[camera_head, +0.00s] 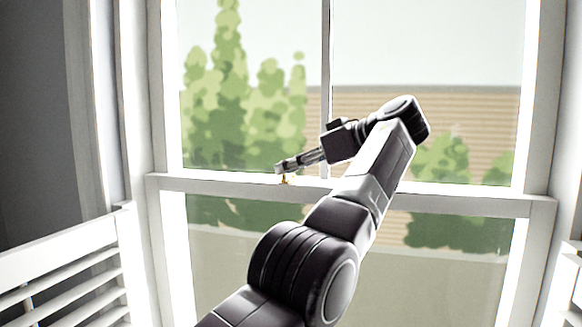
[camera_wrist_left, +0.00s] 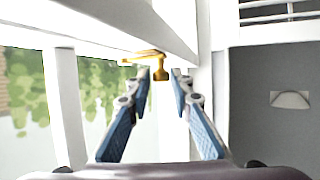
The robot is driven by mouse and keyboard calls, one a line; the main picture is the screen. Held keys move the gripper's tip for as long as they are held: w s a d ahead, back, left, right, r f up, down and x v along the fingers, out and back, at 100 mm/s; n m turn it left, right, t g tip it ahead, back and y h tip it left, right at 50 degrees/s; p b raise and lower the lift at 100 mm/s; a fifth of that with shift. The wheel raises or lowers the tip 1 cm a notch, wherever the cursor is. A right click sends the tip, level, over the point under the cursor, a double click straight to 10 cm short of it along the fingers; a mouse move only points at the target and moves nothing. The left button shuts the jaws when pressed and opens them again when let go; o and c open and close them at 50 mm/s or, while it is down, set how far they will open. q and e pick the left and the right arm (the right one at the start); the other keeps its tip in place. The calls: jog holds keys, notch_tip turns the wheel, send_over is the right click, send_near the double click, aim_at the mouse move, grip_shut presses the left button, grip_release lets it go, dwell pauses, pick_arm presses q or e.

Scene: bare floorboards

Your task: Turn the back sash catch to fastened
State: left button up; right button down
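A small brass sash catch (camera_head: 284,180) sits on the window's middle rail, left of centre in the head view. In the left wrist view the brass catch (camera_wrist_left: 160,72) shows a knob and a thin lever reaching left along the white rail. My left gripper (camera_head: 281,167) is right at the catch in the head view, partly covering it. In the left wrist view my left gripper (camera_wrist_left: 161,77) is open, with its fingertips on either side of the knob and a gap showing. Contact cannot be told. My right gripper is in neither view.
The white middle rail (camera_head: 460,200) crosses the window, and a vertical bar (camera_head: 327,60) divides the upper sash. Low white louvred shutters (camera_head: 65,265) stand at left and at the right edge. A grey wall (camera_wrist_left: 285,130) with a pale fitting shows in the wrist view.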

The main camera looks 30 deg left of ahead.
pick_arm(q)
jog(key=shift+s+a+m+t, duration=0.2)
jog(key=shift+a+m+t, duration=0.15)
jog(key=shift+m+t, duration=0.3)
